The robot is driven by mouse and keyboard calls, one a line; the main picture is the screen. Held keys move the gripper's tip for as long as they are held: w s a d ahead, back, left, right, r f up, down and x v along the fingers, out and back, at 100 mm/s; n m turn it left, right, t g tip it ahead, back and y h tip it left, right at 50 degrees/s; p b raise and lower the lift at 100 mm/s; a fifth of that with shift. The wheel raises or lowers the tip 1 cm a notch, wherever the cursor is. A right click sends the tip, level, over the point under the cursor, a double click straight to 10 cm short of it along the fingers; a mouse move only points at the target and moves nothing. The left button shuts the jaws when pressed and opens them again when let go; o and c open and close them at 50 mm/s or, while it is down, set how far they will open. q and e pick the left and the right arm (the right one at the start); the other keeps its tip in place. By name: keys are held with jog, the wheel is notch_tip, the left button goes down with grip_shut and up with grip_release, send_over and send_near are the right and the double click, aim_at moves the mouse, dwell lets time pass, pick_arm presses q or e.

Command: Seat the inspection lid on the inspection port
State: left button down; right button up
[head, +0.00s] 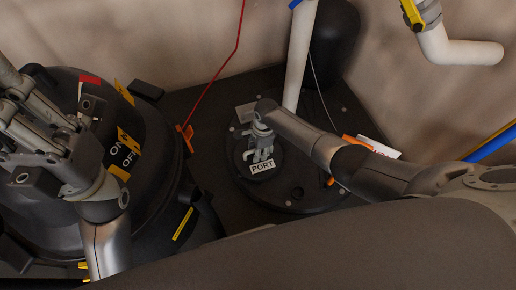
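A dark round disc (276,172) with a white label reading "PORT" (262,167) lies on a larger dark round plate (310,192). I cannot tell whether this disc is the inspection lid or the port's own cover, nor whether it is seated flush. My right gripper (262,153) reaches in from the right and points down over the disc, just behind the label. Its fingers are small and partly hidden, so their grip is unclear. My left gripper (22,112) is at the far left above the black furnace body, with its fingers spread apart and nothing seen between them.
The black furnace body (150,165) with ON/OFF markings fills the left. An orange clip (187,137) with a red cable stands beside it. A white pipe (300,50) rises behind the plate. An orange-handled item and a white tag (378,148) lie close to my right arm.

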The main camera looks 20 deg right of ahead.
jog(key=shift+r, duration=0.1)
notch_tip(320, 180, up, 12)
jog(key=d, duration=0.1)
jog(key=shift+d, duration=0.25)
dwell(0.5)
